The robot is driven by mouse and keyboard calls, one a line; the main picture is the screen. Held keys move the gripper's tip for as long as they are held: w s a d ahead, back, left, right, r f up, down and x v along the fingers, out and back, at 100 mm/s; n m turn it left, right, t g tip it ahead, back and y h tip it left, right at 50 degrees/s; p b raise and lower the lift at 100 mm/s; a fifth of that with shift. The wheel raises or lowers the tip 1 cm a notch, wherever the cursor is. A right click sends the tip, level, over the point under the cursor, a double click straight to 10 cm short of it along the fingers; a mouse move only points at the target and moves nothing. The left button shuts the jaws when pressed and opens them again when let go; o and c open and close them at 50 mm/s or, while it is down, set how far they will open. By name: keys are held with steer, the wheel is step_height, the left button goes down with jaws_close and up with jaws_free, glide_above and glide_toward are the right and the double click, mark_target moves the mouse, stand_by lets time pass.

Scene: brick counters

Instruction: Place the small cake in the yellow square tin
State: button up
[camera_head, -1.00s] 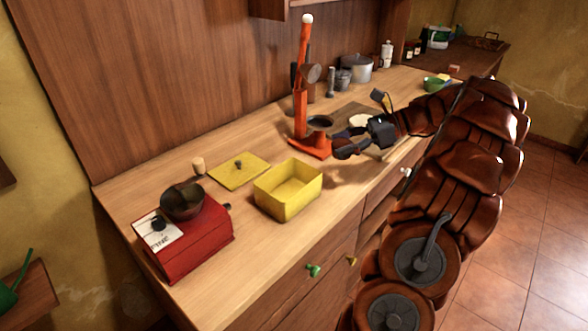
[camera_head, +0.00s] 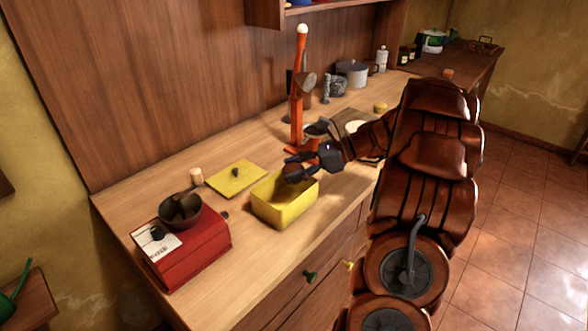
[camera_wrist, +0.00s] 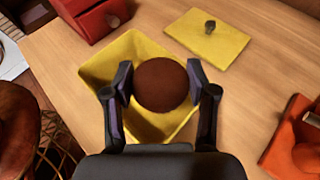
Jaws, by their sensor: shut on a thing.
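The small cake (camera_wrist: 161,85) is round and dark brown. My gripper (camera_wrist: 163,86) is shut on it, with one finger on each side. In the head view my gripper (camera_head: 294,168) holds the cake (camera_head: 292,172) over the far right part of the yellow square tin (camera_head: 284,212). In the wrist view the tin (camera_wrist: 97,70) lies open below the cake, which hides part of its inside. I cannot tell exactly how high above the tin floor the cake is.
A yellow lid (camera_head: 237,180) with a dark knob lies flat behind the tin. A red box-like grinder (camera_head: 190,250) with a dark bowl stands to the left. An orange stand (camera_head: 298,95) rises behind my gripper. Bare wood lies in front of the tin.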

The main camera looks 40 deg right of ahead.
steer(key=shift+f, duration=0.25)
steer(key=shift+f, duration=0.6)
steer(key=o, duration=1.2)
steer(key=shift+c, duration=0.2)
steer(key=shift+r, duration=0.1)
steer(key=shift+s+d+r, duration=0.1)
steer(key=shift+d+r, duration=0.05)
steer(key=shift+r, duration=0.4)
steer(key=b+v, duration=0.1)
steer(key=v, duration=1)
steer(key=shift+s+d+r, duration=0.2)
